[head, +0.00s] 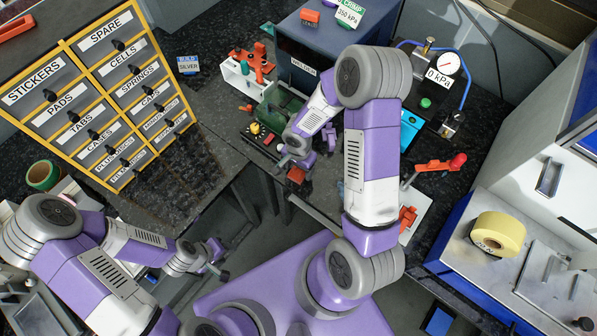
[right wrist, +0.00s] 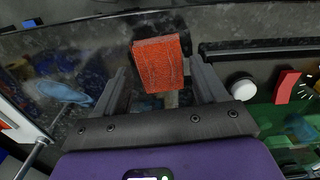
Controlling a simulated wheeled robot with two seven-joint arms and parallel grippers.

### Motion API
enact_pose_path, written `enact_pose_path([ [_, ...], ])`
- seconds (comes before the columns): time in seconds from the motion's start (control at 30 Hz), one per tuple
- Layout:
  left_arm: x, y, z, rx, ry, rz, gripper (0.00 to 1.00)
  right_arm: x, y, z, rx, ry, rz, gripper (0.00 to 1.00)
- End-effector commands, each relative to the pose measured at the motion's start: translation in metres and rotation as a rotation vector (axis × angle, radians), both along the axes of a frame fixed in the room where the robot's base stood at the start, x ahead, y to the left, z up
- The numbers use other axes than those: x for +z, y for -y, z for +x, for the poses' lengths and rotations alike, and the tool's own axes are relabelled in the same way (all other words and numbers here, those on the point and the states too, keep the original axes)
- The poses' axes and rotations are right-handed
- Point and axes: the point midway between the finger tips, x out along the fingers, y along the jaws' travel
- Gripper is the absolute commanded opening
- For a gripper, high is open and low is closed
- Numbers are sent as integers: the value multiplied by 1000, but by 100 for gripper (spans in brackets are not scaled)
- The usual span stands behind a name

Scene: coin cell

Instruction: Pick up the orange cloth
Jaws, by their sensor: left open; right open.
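The orange cloth (right wrist: 161,66) is a small orange-red textured block in the right wrist view, near the bench edge. It lies ahead of and between the two fingers of my right gripper (right wrist: 158,72), with gaps on both sides. In the head view the cloth (head: 297,174) shows as a small orange patch at the bench's front edge, just below my right gripper (head: 290,160), which partly covers the area. My right gripper is open and empty. My left gripper (head: 217,262) is open and empty, in front of the bench at lower left, far from the cloth.
A green machine (head: 278,108) stands just behind my right gripper, with a white rack (head: 243,80) beyond it. A yellow-framed drawer cabinet (head: 100,95) stands at left. A pressure gauge (head: 446,66) and a yellow tape roll (head: 497,234) are at right.

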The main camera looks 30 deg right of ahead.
Motion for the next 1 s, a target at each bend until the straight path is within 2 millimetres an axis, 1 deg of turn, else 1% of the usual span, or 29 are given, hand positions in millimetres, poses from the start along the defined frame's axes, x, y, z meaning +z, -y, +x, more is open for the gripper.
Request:
enact_pose_path([
  [0.03,-2,0,0,0,1,0,43,-7,0,0,0,-2,-1,71],
  [0.1,-3,0,0,0,1,0,43,-11,0,0,0,0,0,71],
  [0.33,-3,0,0,0,1,0,43,-12,0,0,-1,1,0,71],
  [0.37,-3,0,0,0,1,0,43,-12,0,0,-1,1,0,70],
  [0.4,-3,0,0,0,1,0,43,-12,0,0,-1,1,0,64],
  [0.63,-3,0,0,0,1,0,43,-12,0,0,-1,1,0,29],
  [0.87,-2,0,0,0,1,0,43,-10,0,0,-1,1,0,28],
  [0.97,1,0,0,0,1,0,43,-1,1,1,-3,4,-1,28],
  [1.0,2,0,0,0,1,0,43,6,1,1,-2,4,-1,28],
])
